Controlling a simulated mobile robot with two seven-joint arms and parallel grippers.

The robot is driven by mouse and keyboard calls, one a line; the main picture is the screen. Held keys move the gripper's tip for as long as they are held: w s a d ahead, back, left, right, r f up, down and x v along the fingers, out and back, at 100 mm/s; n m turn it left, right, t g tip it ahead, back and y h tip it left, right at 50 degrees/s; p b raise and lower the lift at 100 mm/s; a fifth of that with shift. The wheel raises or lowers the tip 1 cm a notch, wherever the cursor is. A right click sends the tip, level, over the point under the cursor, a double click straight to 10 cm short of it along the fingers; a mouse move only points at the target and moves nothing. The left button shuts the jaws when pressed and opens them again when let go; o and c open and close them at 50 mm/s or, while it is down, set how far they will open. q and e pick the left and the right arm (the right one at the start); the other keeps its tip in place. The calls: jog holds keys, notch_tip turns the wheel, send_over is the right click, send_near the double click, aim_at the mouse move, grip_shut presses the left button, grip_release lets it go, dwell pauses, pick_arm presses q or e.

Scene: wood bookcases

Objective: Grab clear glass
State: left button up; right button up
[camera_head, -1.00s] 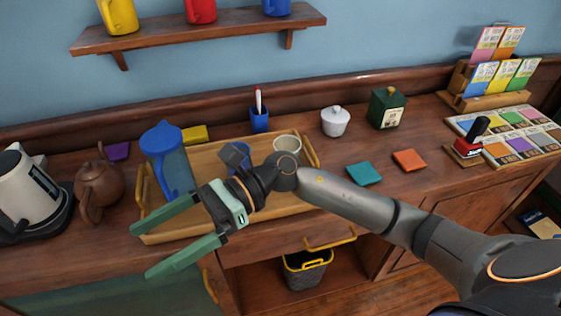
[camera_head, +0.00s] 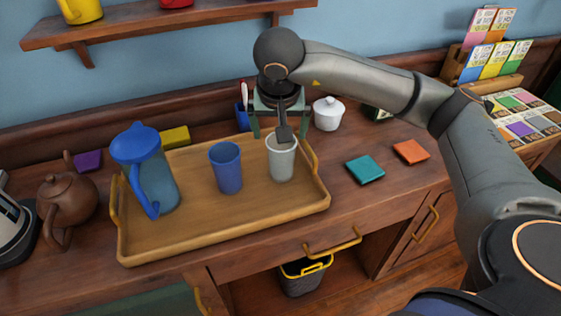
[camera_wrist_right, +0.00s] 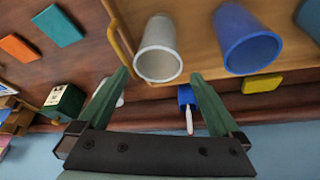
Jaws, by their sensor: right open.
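The clear glass (camera_head: 282,165) stands upright at the right end of the wooden tray and looks whitish and translucent. It also shows in the right wrist view (camera_wrist_right: 157,45), just beyond the fingertips and roughly centred between them. My right gripper (camera_head: 280,134) is open, with its green fingers pointing down behind the glass's rim. In the right wrist view my right gripper (camera_wrist_right: 159,73) is open and empty. Part of the glass's rim is hidden by my wrist in the head view. My left gripper is not in view.
A blue cup (camera_head: 226,170) stands left of the glass on the tray (camera_head: 240,218). A blue-lidded pitcher (camera_head: 150,180) is further left. A white lidded bowl (camera_head: 328,115) and a blue pen holder (camera_head: 242,117) stand behind. Teal (camera_head: 365,169) and orange (camera_head: 410,152) squares lie to the right.

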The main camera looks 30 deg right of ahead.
aim_at(281, 148)
jog(key=x, duration=0.8)
jog(key=shift+s+f, duration=0.2)
jog(key=shift+s, duration=0.05)
jog(key=c, duration=1.3)
jog(key=shift+r, duration=0.1)
jog(key=shift+c, duration=0.5)
